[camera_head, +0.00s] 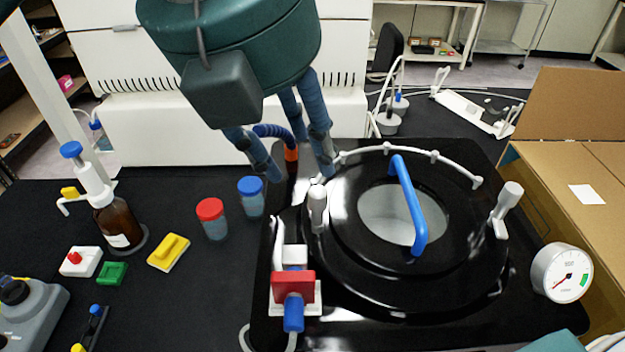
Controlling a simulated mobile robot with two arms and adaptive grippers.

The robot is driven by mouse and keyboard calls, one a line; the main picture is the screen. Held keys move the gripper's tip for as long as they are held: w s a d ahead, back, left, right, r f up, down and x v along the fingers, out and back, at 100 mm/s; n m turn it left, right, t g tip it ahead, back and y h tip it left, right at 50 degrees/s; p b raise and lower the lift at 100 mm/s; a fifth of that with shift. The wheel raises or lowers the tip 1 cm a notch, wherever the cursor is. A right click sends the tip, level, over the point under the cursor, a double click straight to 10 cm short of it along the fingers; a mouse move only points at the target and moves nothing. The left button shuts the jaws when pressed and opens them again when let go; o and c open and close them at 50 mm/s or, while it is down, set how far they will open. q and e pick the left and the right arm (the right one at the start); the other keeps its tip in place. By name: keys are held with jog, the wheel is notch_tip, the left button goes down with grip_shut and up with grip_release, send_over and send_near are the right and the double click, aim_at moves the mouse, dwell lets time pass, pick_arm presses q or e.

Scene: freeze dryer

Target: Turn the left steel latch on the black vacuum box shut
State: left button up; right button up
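The black vacuum box (285,225) has a round lid with a clear window (385,215) and a blue handle (408,205) across it. The left steel latch (317,208) stands roughly upright at the lid's left rim. The right latch (504,208) leans outward at the right rim. My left gripper (298,172) is above and behind the left latch, with its blue fingers spread and nothing between them. One fingertip is close to the latch's top; I cannot tell whether it touches. The fingers of my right gripper do not show.
A red-and-white valve (293,287) sits at the box's front left, and a pressure gauge (561,273) at its right. Red-capped (212,218) and blue-capped (251,197) jars and a brown dispenser bottle (118,222) stand left. A cardboard box (570,180) is at right.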

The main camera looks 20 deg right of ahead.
aim_at(316, 192)
pick_arm(q)
jog(key=p+x, duration=0.2)
jog(key=x, duration=0.7)
jog(key=shift+d+f, duration=0.1)
jog(key=shift+f, duration=0.15)
jog(key=shift+d+f, duration=0.1)
jog(key=shift+f, duration=0.3)
jog(key=shift+c, duration=0.3)
grip_shut()
